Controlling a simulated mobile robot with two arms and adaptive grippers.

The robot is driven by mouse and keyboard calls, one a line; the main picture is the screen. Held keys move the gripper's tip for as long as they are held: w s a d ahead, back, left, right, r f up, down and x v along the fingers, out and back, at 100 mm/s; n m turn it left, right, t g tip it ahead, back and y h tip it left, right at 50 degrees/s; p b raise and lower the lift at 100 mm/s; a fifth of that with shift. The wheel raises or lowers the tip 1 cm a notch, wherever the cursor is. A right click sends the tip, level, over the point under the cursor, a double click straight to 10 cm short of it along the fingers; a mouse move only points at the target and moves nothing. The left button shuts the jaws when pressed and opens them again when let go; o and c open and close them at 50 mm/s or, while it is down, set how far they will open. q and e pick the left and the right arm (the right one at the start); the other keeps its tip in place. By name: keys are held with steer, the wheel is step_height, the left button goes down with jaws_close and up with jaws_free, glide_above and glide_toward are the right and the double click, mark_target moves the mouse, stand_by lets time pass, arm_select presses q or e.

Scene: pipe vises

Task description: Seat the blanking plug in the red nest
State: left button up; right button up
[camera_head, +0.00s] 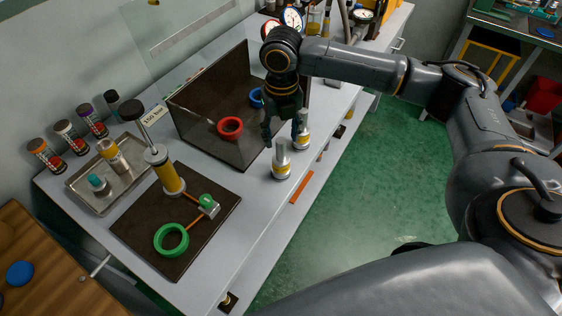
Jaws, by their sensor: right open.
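The red nest (230,128) is a red ring on a dark board inside a clear-walled bay in the middle of the bench. Its ring looks empty. Two grey plug-like pieces with yellow bands stand upright at the bench's front edge: a nearer plug (282,160) and a farther plug (303,130). I cannot tell which piece is the blanking plug. My right gripper (283,130) is open, pointing down just behind these two pieces and right of the red nest. One finger is close to the farther plug; contact is unclear. My left gripper is not in view.
A blue ring (256,97) lies behind the red nest. A dark mat (140,232) carries a green ring (171,240) and a tall yellow-bodied tool (168,175). A metal tray (75,183) holds small pieces, with several capped bottles behind. Clear panels surround the bay.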

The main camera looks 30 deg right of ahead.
mark_target(281, 141)
steer(key=shift+f, duration=0.4)
step_height(281, 141, down, 4)
steer(key=shift+w+d+f+p, duration=0.1)
steer(key=shift+w+f+p, duration=0.05)
steer(key=shift+p, duration=0.65)
steer(key=shift+c, duration=0.4)
jaws_close()
